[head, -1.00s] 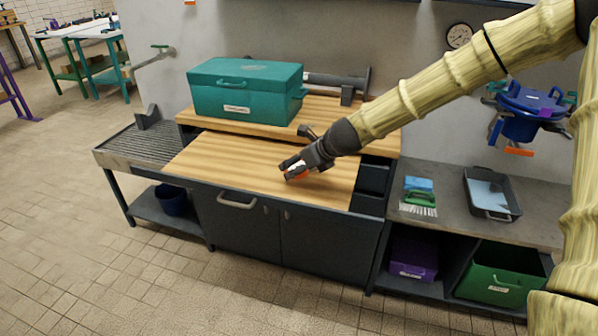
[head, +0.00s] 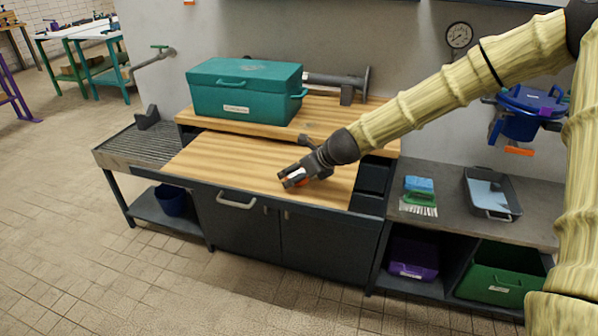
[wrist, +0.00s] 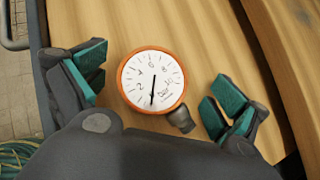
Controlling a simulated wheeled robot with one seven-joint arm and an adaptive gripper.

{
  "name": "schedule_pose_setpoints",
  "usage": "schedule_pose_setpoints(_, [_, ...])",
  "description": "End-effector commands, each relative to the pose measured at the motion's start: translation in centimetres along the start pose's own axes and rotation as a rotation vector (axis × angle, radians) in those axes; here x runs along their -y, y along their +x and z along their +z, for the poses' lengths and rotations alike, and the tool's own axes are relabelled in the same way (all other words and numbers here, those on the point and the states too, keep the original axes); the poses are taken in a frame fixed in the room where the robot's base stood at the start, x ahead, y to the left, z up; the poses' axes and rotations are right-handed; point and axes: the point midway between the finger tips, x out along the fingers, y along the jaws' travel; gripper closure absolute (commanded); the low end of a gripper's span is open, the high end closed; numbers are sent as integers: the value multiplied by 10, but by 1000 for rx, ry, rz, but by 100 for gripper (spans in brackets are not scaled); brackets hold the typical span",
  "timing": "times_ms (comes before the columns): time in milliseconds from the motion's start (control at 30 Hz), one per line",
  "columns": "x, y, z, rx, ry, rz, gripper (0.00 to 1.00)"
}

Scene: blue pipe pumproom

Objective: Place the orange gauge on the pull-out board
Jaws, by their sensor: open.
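The orange gauge (wrist: 152,80) is round with a white dial and a dark stem at its lower right. In the wrist view it lies face up over the wood of the pull-out board (wrist: 110,20), apparently resting on it. My gripper (wrist: 156,87) is open, with a green-padded finger on each side of the gauge and a gap to both. In the head view my gripper (head: 290,179) is low over the front right part of the pull-out board (head: 225,160). Only a bit of the orange gauge (head: 301,183) shows there, the rest hidden by the fingers.
A teal toolbox (head: 245,92) stands on the raised wooden shelf behind the board. A ribbed drainer (head: 150,148) is at the left. Dark bins (head: 372,180) adjoin the board's right edge. The left half of the board is bare.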

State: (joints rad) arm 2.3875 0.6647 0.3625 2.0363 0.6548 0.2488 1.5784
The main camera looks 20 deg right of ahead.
Motion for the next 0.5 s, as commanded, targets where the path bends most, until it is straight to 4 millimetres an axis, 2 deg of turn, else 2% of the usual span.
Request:
schedule_pose_setpoints(267, [0,-7,2,1,0,-1,2])
schedule_pose_setpoints(500, [0,-34,3,2,-1,-1,2])
